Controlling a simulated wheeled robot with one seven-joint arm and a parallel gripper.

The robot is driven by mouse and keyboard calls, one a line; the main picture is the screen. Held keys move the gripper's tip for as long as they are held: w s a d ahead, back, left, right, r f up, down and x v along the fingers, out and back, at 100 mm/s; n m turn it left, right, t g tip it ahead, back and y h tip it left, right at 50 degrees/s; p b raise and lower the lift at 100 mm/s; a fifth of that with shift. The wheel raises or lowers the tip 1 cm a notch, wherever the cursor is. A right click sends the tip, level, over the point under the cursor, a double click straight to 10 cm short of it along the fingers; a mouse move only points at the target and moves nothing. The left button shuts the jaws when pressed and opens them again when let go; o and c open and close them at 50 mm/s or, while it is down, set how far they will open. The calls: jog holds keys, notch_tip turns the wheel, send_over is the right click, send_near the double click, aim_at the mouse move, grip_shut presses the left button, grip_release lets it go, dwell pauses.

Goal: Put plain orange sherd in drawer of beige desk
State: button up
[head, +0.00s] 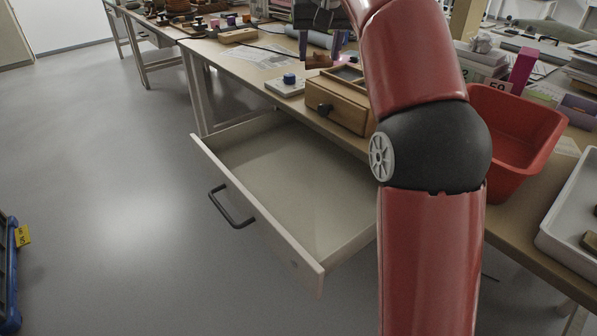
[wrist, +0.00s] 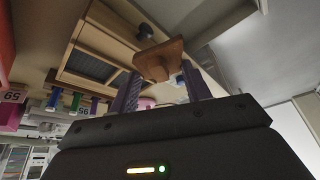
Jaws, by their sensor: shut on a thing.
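My gripper (head: 320,50) is above the desk at the top of the head view. It is shut on an orange-brown sherd (wrist: 158,62), which sits between the purple fingers in the wrist view. The sherd also shows below the gripper in the head view (head: 319,61), small and partly hidden. The beige desk (head: 226,60) has its drawer (head: 285,180) pulled open towards the lower left. The drawer's visible floor is empty, and a dark handle (head: 231,207) is on its front. My arm hides the drawer's right end.
A wooden box (head: 340,103) with a dark knob stands on the desk edge above the drawer. A small pale block with a blue knob (head: 289,79) is left of it. A red bin (head: 515,135) and a white tray (head: 575,215) are at the right.

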jog(key=w+a+f+n+y+b, duration=0.25)
jog(key=a+f+n, duration=0.25)
jog(key=a+f, duration=0.55)
jog(key=b, duration=0.6)
send_over(265, 166)
jog(key=s, duration=0.1)
jog(key=shift+g+h, duration=0.3)
jog(key=shift+h, duration=0.05)
jog(key=f, duration=1.3)
jog(key=shift+s+d, duration=0.1)
jog(key=shift+d, duration=0.2)
jog(key=shift+f+b, duration=0.45)
jog(key=shift+f, duration=2)
jog(key=shift+f, duration=0.2)
jog(key=o, duration=1)
jog(key=shift+r, duration=0.1)
